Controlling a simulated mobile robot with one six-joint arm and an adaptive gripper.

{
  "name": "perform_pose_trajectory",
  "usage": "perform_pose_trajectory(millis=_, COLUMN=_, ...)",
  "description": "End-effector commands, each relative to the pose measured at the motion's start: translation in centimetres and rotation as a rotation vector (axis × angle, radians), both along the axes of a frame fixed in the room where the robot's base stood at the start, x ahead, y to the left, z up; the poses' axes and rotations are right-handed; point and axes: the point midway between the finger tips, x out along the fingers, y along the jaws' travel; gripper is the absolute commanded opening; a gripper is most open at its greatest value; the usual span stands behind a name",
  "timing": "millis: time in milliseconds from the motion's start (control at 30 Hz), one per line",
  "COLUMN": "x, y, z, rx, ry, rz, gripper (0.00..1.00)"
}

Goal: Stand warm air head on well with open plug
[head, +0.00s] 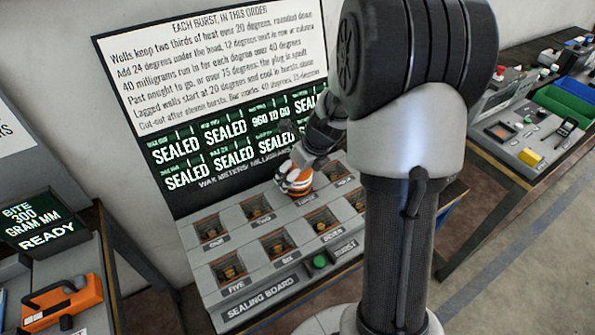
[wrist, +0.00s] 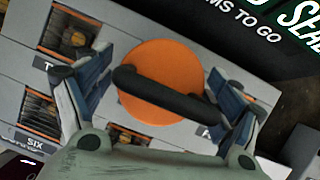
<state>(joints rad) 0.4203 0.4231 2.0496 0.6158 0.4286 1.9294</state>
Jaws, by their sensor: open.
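The warm air head is an orange disc (wrist: 157,62) with a dark bar handle (wrist: 165,92) in the wrist view. In the head view the warm air head (head: 296,181) is orange and white and sits on the back row of the sealing board (head: 262,287), right of well TWO (head: 259,208). It covers the well under it. My gripper (wrist: 163,90) is open, with one blue-grey finger at each end of the handle; contact is unclear. In the head view my gripper (head: 297,164) is at the head, partly hidden by my arm.
The display panel (head: 225,142) reads SEALED in several cells and "960 TO GO" in one. A green BURST button (head: 320,262) is at the board's front. An orange tool (head: 65,300) lies on the left bench. Another bench with bins (head: 563,105) stands at right.

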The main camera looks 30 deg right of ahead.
Motion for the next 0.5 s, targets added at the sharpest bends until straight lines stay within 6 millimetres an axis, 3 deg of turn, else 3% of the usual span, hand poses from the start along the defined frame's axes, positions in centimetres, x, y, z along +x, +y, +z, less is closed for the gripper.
perform_pose_trajectory(millis=267, x=-0.1, y=-0.1, z=0.8, rx=-0.001, ry=-0.001, rz=0.000, gripper=0.85)
perform_pose_trajectory(millis=500, x=-1.8, y=-0.6, z=5.4, rx=-0.002, ry=-0.004, rz=-0.002, gripper=0.85)
